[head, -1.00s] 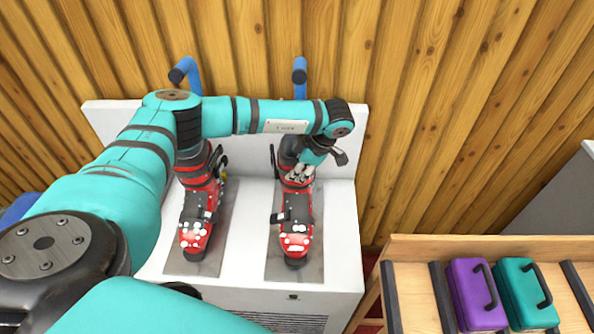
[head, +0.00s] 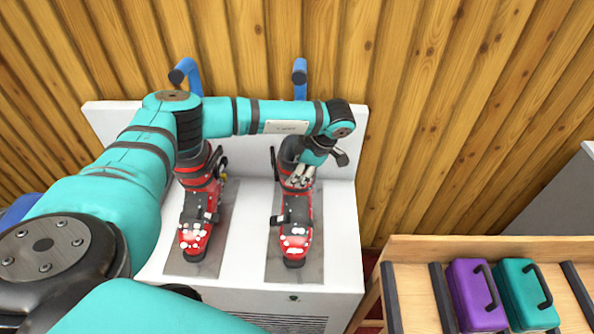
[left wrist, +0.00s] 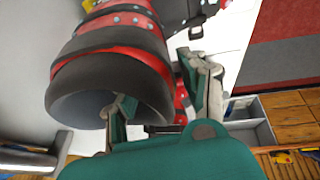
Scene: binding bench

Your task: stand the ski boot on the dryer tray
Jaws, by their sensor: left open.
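Two red and black ski boots stand upright on grey trays on a white dryer in the head view: the right boot (head: 296,228) on the right tray (head: 316,270), the left boot (head: 196,225) on the left tray (head: 226,222). My left gripper (head: 300,178) is at the upper shaft of the right boot. In the left wrist view, the open fingers (left wrist: 160,80) straddle the wall of the boot's cuff (left wrist: 108,60), one finger at the cuff opening and one outside. Whether they touch the cuff is unclear. My right gripper is not in view.
Blue hooked pipes (head: 300,75) rise behind the dryer (head: 250,225), against a wooden wall. At the lower right, a wooden rack (head: 410,290) holds a purple case (head: 472,295) and a teal case (head: 522,290). My left arm spans over the left boot.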

